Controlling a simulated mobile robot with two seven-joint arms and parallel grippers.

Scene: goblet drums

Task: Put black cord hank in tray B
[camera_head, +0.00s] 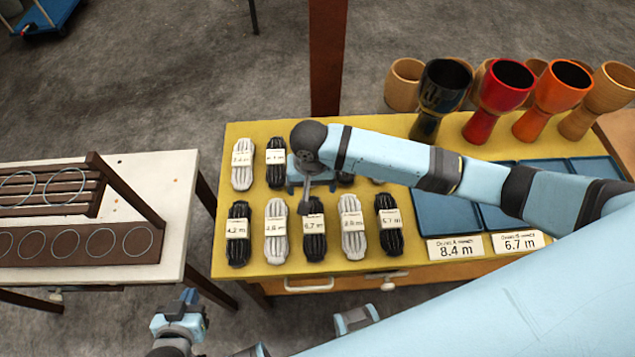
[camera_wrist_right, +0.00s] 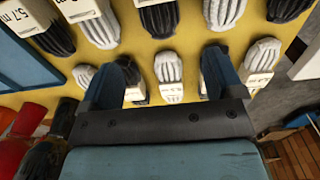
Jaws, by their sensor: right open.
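Several black cord hanks lie among white ones. In the front row are a left one (camera_head: 238,250), a middle one (camera_head: 313,245) whose label seems to read 6.7 m, and a right one (camera_head: 390,240). Another black hank (camera_head: 276,175) lies in the back row. Blue trays stand on the right; one tray (camera_head: 497,217) is behind a card (camera_head: 518,241) reading 6.7 m. My right gripper (camera_head: 312,190) is above the hanks, partly hiding the back row. In the wrist view it (camera_wrist_right: 168,80) is open, a white hank showing beyond its fingers. My left gripper (camera_head: 190,300) is low at left; its opening is unclear.
Goblet drums (camera_head: 500,85) stand at the back right of the yellow table (camera_head: 240,205). My right arm crosses above the trays and hides parts of them. A white table (camera_head: 175,190) with a ring rack (camera_head: 80,240) stands at left. A card (camera_head: 455,248) reads 8.4 m.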

